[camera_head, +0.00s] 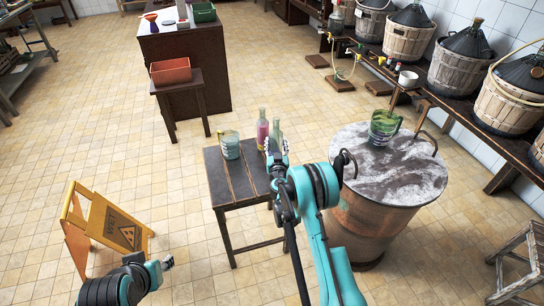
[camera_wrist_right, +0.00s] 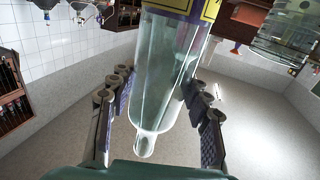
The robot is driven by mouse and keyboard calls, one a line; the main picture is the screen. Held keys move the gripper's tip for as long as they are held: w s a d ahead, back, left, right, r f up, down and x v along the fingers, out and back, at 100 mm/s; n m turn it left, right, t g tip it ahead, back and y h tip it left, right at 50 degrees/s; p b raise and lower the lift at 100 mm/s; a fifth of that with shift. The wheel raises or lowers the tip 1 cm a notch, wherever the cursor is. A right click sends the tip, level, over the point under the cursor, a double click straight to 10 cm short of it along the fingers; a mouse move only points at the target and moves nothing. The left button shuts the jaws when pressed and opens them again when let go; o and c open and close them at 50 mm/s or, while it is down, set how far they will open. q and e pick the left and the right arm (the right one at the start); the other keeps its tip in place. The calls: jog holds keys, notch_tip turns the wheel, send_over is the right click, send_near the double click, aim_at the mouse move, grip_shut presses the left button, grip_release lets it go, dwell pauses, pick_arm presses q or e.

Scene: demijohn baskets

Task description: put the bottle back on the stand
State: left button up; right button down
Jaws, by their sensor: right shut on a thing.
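A pale green glass bottle (camera_head: 277,130) is upright at the back right of the small dark wooden stand (camera_head: 236,188). My right gripper (camera_head: 277,148) is shut on it. In the right wrist view the clear bottle (camera_wrist_right: 163,75) lies between the two fingers, neck toward the camera, with a yellow and purple label. I cannot tell whether its base, hidden by my gripper and arm, touches the stand.
A copper drum (camera_head: 365,225) with a marbled top holds a green jug (camera_head: 384,127), right of my right arm. A yellow wet-floor sign (camera_head: 110,228) stands at left. A red bin (camera_head: 171,71) sits on a stool behind. Demijohn baskets (camera_head: 408,38) line the right bench.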

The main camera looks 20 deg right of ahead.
aim_at(272, 151)
jog(key=shift+w+a+f, duration=0.25)
jog(key=shift+a+f, duration=0.25)
jog(key=shift+a, duration=0.15)
notch_tip(272, 151, down, 4)
jog(key=shift+f+b, duration=0.1)
jog(key=shift+b, duration=1.1)
jog(key=shift+r, duration=0.2)
jog(key=c, duration=1.1)
grip_release()
jog(key=shift+f, duration=0.2)
jog(key=shift+c, duration=0.2)
jog(key=o, duration=0.4)
jog(key=shift+r, duration=0.1)
